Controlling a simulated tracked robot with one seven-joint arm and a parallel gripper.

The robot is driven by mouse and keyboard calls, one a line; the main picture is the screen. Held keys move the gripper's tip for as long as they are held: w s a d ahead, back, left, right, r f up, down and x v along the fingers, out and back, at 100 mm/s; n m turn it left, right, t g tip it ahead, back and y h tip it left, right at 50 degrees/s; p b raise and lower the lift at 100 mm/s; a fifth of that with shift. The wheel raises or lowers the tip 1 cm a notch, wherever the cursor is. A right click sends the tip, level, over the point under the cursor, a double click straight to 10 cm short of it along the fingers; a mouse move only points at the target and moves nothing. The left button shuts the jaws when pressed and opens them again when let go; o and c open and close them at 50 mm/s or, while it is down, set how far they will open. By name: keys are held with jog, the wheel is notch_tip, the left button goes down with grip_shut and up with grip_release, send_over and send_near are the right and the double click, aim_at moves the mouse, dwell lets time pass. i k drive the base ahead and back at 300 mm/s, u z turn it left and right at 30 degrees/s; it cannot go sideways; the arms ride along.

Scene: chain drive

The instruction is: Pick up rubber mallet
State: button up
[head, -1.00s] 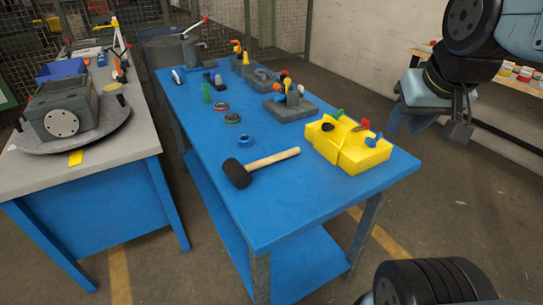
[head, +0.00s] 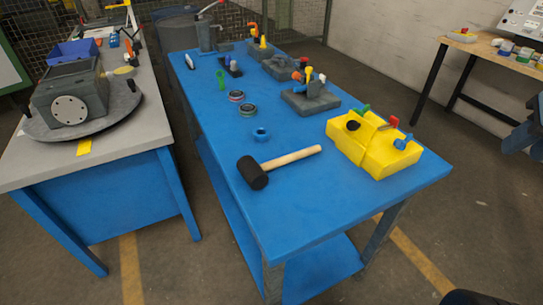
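The rubber mallet (head: 277,166) lies on the blue table (head: 318,203) near its front end. Its black head (head: 252,172) is on the left and its pale wooden handle points to the right and slightly back. Nothing touches it. My gripper is not clearly in view. Only a dark blue-grey part of my arm shows at the right edge, apart from the table and the mallet.
A yellow block (head: 372,146) with coloured pegs stands right of the mallet. A blue ring (head: 261,134) lies behind it. Grey fixtures (head: 310,100) stand farther back. A grey bench (head: 90,160) with a turntable is at left. The table's front corner is clear.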

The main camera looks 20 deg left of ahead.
aim_at(253, 174)
jog(key=u, duration=0.1)
jog(key=k, duration=1)
jog(key=u, duration=0.35)
jog(key=i, duration=1)
